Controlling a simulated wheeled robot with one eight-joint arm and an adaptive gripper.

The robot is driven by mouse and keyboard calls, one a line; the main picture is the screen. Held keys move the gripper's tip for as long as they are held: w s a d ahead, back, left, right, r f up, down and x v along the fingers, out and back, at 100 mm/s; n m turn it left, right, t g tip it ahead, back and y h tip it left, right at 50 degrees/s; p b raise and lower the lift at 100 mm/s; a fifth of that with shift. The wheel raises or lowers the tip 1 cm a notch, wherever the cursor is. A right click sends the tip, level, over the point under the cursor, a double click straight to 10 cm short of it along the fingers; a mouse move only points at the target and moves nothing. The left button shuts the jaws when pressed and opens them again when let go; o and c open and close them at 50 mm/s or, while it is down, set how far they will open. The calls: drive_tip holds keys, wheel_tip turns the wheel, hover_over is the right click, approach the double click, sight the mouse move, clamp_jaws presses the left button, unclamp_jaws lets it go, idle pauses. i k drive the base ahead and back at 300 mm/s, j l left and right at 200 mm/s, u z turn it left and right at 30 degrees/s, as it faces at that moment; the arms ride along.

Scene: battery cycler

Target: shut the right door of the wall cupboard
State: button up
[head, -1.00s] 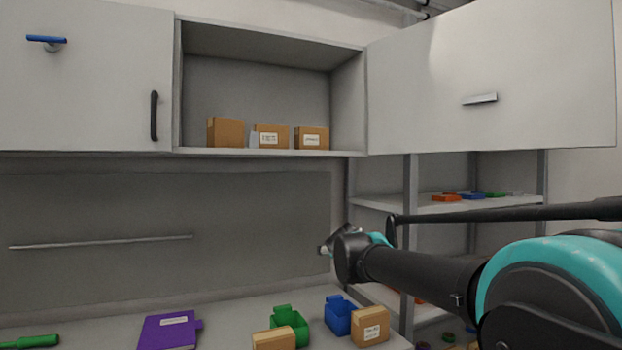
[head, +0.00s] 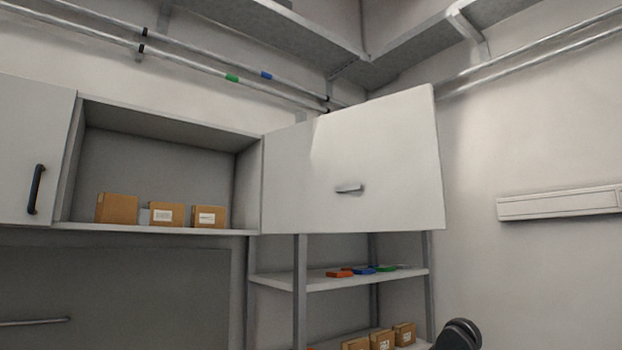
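The wall cupboard (head: 150,228) shows at the left in the head view. Its right door (head: 385,140) is pale and stands wide open, swung out to the right of the open compartment. A short grey handle (head: 349,188) sits on the face of the door that shows. The left door (head: 30,130) is shut and has a dark vertical handle (head: 36,189). My gripper is not in view. Only a dark rounded part of my arm shows at the bottom edge, below and right of the open door and apart from it.
Several cardboard boxes (head: 117,208) stand inside the cupboard, clear of its front opening. A shelf rack (head: 300,280) with coloured items and boxes stands below the open door. Pipes run above. A white wall trunking (head: 560,203) is at the right, with bare wall around it.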

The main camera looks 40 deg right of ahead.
sight(389, 145)
drive_tip(key=l+u, duration=0.4)
drive_tip(key=i+l+u, duration=0.1)
drive_tip(key=l+u, duration=0.15)
drive_tip(key=u, duration=0.2)
drive_tip(key=l+u, duration=0.1)
drive_tip(key=l, duration=0.3)
drive_tip(key=k+l+u, duration=0.1)
drive_tip(key=l, duration=0.35)
drive_tip(key=k+l+u, duration=0.1)
drive_tip(key=l, duration=0.3)
drive_tip(key=l+u, duration=0.15)
drive_tip(key=l, duration=0.25)
drive_tip(key=k+l+u, duration=0.1)
drive_tip(key=l, duration=0.3)
drive_tip(key=k+l+u, duration=0.1)
drive_tip(key=l, duration=0.3)
drive_tip(key=k+l, duration=0.15)
drive_tip(key=l, duration=0.2)
drive_tip(key=k+l, duration=0.15)
drive_tip(key=l, duration=0.2)
drive_tip(key=k+l, duration=0.15)
drive_tip(key=l, duration=0.25)
